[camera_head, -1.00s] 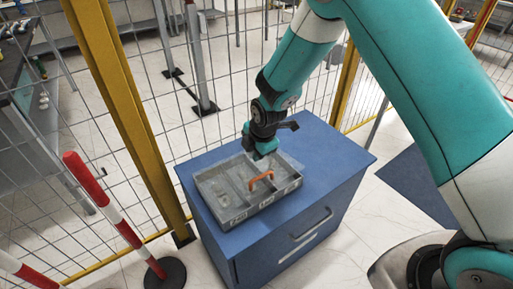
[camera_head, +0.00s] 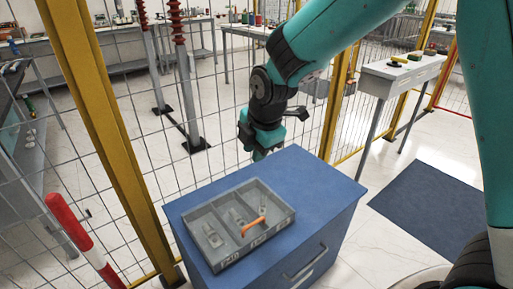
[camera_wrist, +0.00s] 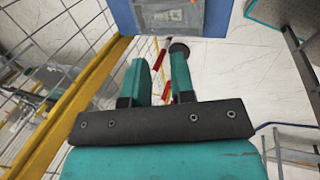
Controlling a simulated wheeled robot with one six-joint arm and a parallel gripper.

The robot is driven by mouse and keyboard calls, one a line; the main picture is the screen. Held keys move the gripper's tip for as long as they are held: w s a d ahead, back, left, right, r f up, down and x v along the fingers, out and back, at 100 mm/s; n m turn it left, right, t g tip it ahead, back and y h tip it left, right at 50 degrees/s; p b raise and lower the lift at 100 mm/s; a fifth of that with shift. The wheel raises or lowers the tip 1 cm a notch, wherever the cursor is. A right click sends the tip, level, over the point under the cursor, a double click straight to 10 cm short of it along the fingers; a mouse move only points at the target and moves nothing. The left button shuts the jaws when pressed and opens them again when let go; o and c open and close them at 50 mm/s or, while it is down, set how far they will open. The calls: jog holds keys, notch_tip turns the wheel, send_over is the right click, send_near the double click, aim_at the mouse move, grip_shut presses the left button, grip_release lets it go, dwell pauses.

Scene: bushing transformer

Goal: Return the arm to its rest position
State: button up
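My gripper (camera_head: 262,153) hangs above the back edge of the blue cabinet, behind the grey tray and apart from it. In the wrist view my gripper (camera_wrist: 160,62) shows two teal fingers spread apart, with floor visible between them and nothing held. My teal arm reaches in from the upper right, bent, with the wrist pointing down.
The grey divided tray (camera_head: 286,213) sits on the blue cabinet (camera_head: 325,190) and holds an orange-handled item (camera_head: 253,226) and small grey parts. Wire fence (camera_head: 150,150) and a yellow post (camera_head: 105,130) stand close behind and left. A grey table (camera_head: 402,72) stands at right.

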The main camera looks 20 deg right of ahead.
jog(key=shift+r, duration=0.1)
dwell(0.3)
jog(key=s+r+m+g+y, duration=0.1)
jog(key=s+r+m, duration=0.2)
jog(key=s+m, duration=0.2)
jog(key=s+r+m+g+y+p, duration=0.1)
jog(key=s+r+m, duration=0.2)
jog(key=s, duration=0.8)
jog(key=s+a+r+m+g+y, duration=0.1)
jog(key=s+r+m, duration=0.3)
jog(key=s+m, duration=0.3)
jog(key=shift+s+p, duration=0.35)
jog(key=shift+s, duration=0.65)
